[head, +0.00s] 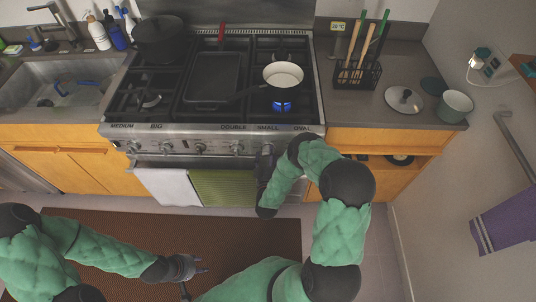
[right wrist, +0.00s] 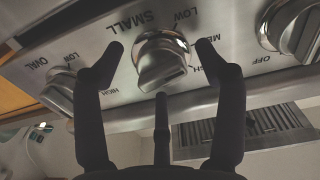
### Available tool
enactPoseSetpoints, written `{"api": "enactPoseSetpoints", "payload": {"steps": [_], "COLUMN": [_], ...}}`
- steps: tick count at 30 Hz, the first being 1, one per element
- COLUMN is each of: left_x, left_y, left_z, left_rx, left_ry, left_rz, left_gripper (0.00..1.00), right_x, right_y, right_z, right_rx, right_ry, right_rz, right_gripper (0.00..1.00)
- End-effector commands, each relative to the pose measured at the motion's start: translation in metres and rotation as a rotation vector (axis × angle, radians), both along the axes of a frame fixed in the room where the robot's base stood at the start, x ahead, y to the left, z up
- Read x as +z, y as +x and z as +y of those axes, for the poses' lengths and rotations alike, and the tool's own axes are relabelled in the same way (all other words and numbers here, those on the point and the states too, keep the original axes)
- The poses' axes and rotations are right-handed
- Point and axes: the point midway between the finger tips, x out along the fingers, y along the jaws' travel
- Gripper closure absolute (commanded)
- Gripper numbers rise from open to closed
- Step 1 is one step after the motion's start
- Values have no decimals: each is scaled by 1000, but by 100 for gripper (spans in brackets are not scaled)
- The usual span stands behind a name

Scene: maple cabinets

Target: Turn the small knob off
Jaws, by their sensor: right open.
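The small knob (right wrist: 163,62) is a silver knob under the word SMALL, near the middle of the right wrist view. My right gripper (right wrist: 159,50) is open. Its dark fingers stand to the left, right and below the knob in that view; I cannot tell whether they touch it. My left gripper (head: 198,267) is low over the floor mat, fingers apart and empty.
The oval knob (right wrist: 62,90) and another knob (right wrist: 290,25) flank the small knob. A white towel (head: 167,187) and a green towel (head: 224,187) hang below the panel. A dark griddle (head: 213,80) and a pot (head: 160,40) stand on the stove. The brown mat (head: 250,235) is clear.

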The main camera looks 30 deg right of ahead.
Motion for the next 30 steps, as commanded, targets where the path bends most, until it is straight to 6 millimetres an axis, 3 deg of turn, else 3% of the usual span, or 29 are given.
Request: {"api": "enactPoseSetpoints", "payload": {"steps": [13,19,30], "left_x": [-1,-1,-3], "left_y": [0,0,0], "left_z": [0,0,0], "left_rx": [0,0,0], "left_ry": [0,0,0], "left_rz": [0,0,0], "left_gripper": [60,60,60], "right_x": [0,0,-1], "right_y": [9,9,9], "right_z": [-5,-5,-5], "right_rx": [1,1,2], "right_ry": [0,0,31], "right_rz": [0,0,-16], "right_gripper": [28,84,84]}}
